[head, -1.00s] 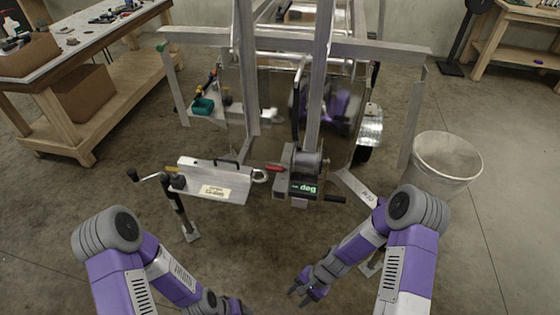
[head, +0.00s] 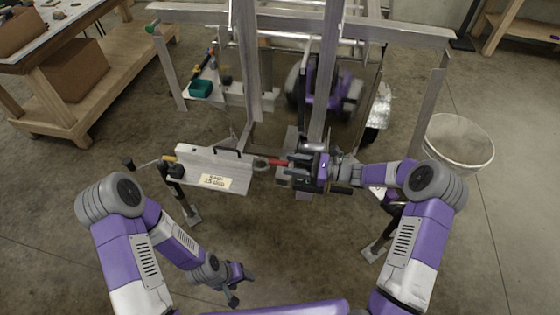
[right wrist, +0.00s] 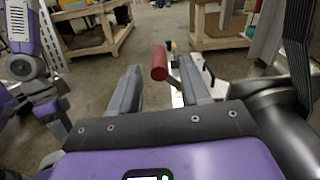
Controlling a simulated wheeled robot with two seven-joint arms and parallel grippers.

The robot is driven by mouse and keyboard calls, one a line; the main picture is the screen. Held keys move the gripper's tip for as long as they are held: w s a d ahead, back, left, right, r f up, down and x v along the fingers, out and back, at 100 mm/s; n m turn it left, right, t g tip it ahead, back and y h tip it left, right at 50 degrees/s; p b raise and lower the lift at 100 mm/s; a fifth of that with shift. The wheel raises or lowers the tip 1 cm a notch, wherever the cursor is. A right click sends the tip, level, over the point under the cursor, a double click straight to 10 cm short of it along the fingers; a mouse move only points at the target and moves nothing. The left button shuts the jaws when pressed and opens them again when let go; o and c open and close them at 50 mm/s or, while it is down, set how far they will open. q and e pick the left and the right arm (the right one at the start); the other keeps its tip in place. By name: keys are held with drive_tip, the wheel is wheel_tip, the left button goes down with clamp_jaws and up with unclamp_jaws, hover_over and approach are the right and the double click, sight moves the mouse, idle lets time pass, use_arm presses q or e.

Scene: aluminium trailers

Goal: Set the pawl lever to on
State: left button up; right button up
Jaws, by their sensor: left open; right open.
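The pawl lever appears as a red grip beside the winch (head: 302,140) in the head view (head: 277,162). In the right wrist view its red cylindrical end (right wrist: 159,63) stands between the two fingertips, with gaps on both sides. My right gripper (right wrist: 158,78) is open around the red grip, apparently not clamped on it. In the head view it reaches in from the right and covers much of the winch. The lever's pivot is hidden. My left gripper (head: 241,287) is open and empty, low over the floor at the bottom centre.
Trailer frame posts (head: 322,100) rise behind the winch. A bucket (head: 457,143) stands at right, a workbench (head: 70,85) at upper left. Floor in front is clear.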

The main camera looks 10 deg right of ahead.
sight(281, 161)
drive_tip(key=shift+x, duration=2.25)
drive_tip(key=shift+c, duration=0.4)
drive_tip(key=shift+s+f, duration=0.1)
drive_tip(key=shift+f, duration=0.05)
clamp_jaws()
